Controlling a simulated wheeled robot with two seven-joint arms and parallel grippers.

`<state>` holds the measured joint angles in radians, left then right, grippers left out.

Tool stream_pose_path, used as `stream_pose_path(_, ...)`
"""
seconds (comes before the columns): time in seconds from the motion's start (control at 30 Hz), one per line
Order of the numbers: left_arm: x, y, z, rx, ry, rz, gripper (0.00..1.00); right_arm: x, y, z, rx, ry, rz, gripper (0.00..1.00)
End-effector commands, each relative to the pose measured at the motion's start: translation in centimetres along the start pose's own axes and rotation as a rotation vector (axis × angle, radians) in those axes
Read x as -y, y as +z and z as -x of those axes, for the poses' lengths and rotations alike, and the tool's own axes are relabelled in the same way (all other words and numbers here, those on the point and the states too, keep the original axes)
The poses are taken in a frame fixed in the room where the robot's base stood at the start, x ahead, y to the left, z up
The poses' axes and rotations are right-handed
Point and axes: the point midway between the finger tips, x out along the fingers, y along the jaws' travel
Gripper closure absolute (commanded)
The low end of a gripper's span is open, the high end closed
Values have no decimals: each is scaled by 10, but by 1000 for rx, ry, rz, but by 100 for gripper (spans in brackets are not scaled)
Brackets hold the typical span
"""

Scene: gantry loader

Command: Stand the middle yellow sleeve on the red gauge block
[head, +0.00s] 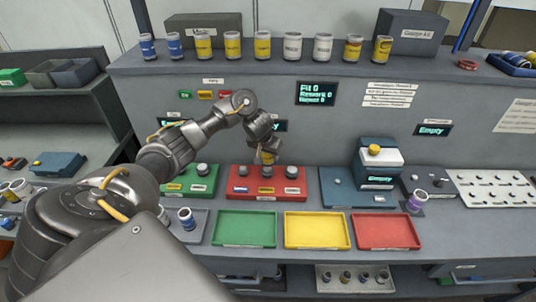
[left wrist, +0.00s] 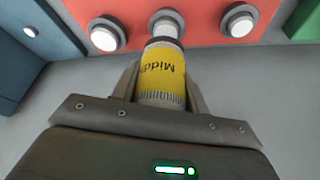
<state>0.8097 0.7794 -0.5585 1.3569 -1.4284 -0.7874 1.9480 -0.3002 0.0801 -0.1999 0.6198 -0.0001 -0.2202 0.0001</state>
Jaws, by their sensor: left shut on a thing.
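The yellow sleeve (head: 267,157), printed "Middl…" in the left wrist view (left wrist: 162,75), is held in my left gripper (head: 266,149). The gripper is shut on it, one finger on each side. The red gauge block (head: 240,193) lies on the bench with three pale-topped posts in dark collars. In the head view the sleeve hangs over the middle post (head: 266,172). In the left wrist view the middle post (left wrist: 165,22) shows just beyond the sleeve's far end. I cannot tell whether they touch. My right gripper is not in view.
A green block (head: 205,186) with posts stands left of the red one; a blue device (head: 378,165) stands right. Green (head: 245,229), yellow (head: 317,231) and red (head: 387,232) empty trays lie in front. Several sleeves line the upper shelf. A purple-banded sleeve (head: 418,201) stands right.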

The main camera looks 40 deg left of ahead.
Motion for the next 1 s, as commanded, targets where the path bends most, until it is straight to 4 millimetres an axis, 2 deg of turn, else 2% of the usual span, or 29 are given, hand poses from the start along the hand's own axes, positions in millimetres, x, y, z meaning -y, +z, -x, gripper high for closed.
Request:
stream_pose_path(0.03, 0, 1, -5, -2, 1, 1, 95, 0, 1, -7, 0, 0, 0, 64)
stream_pose_path(0.57, 0, 11, -28, -3, 1, 0, 95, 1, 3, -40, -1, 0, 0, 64)
stream_pose_path(0.63, 0, 12, -29, 0, 0, 1, 95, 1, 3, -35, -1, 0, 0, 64)
stream_pose_path(1.0, 0, 14, -36, -2, 0, 1, 95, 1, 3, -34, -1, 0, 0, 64)
